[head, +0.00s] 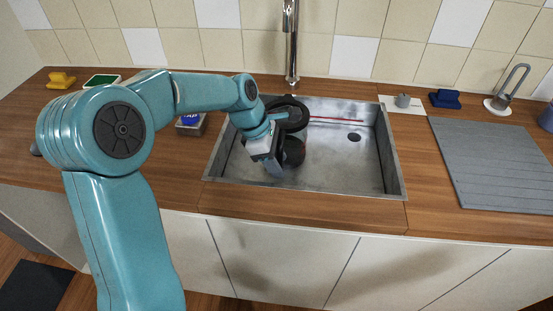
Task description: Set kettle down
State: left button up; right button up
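A dark, rounded object that looks like the kettle (294,150) is in or just above the left part of the metal sink (393,165). A black round part shows above it, and I cannot tell whether that is its lid or handle. My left gripper (272,165) reaches over the sink from the left, right up against the dark object and partly covering it. Its fingers are small and dark, so I cannot tell whether they are shut on it. Whether the kettle touches the sink floor is hidden. My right gripper is not in view.
A tall chrome faucet (291,45) stands behind the sink. A grey ribbed mat (495,165) lies to the right. A dark blue item (446,99) and a looped metal item (508,90) stand behind it. A yellow item (61,80) sits at the far left. The sink's right half is mostly clear.

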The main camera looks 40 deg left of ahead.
pick_arm(q)
jog(key=shift+r, duration=0.1)
jog(key=shift+r, duration=0.25)
jog(key=p+v, duration=0.2)
jog(key=v, duration=0.9)
jog(key=shift+r, duration=0.4)
jog(key=shift+s+a, duration=0.1)
jog(key=shift+s, duration=0.05)
